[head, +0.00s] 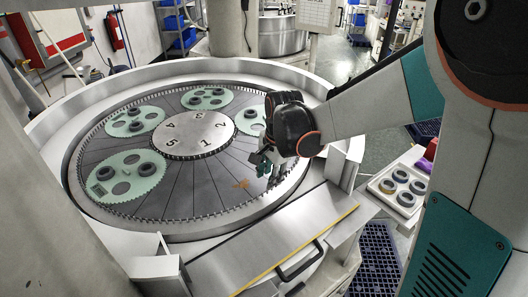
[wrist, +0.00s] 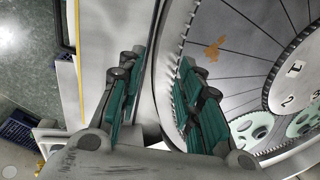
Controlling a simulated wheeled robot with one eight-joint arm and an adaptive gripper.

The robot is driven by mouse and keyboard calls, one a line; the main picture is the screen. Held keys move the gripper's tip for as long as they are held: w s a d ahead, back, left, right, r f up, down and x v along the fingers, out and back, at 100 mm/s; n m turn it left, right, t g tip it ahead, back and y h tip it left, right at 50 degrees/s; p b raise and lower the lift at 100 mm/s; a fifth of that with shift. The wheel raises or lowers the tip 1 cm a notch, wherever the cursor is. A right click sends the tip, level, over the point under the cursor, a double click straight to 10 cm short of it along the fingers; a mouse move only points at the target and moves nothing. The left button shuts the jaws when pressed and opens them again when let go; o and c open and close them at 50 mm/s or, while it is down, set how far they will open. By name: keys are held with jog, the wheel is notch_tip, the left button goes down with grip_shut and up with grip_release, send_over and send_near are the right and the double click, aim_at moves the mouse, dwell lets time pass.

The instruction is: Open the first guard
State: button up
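A guard (head: 262,240), a flat grey metal panel with a yellow front edge, lies across the near side of the round lapping machine. A black bar handle (head: 300,262) is on its front edge. My gripper (head: 268,165) is over the machine's right inner edge, beyond the guard and apart from the handle. In the wrist view my gripper (wrist: 157,90) has its two teal-padded fingers spread, with only the machine's rim showing between them. The guard's grey panel and yellow edge also show in the wrist view, left of the fingers.
The toothed lapping plate (head: 195,190) carries several pale green carriers and a numbered hub (head: 200,134). A tray (head: 398,190) with grey rings stands at the right, above blue perforated crates or mats (head: 375,260). A grey column rises at the left. An orange-brown patch (head: 240,184) marks the plate.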

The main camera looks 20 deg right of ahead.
jog(key=shift+s+d+r, duration=0.1)
jog(key=shift+s+r, duration=0.1)
jog(key=shift+r, duration=0.55)
jog(key=shift+s+r, duration=0.15)
jog(key=shift+r, duration=0.55)
jog(key=shift+s+d+r, duration=0.1)
jog(key=shift+s+r, duration=0.1)
jog(key=shift+r, duration=0.55)
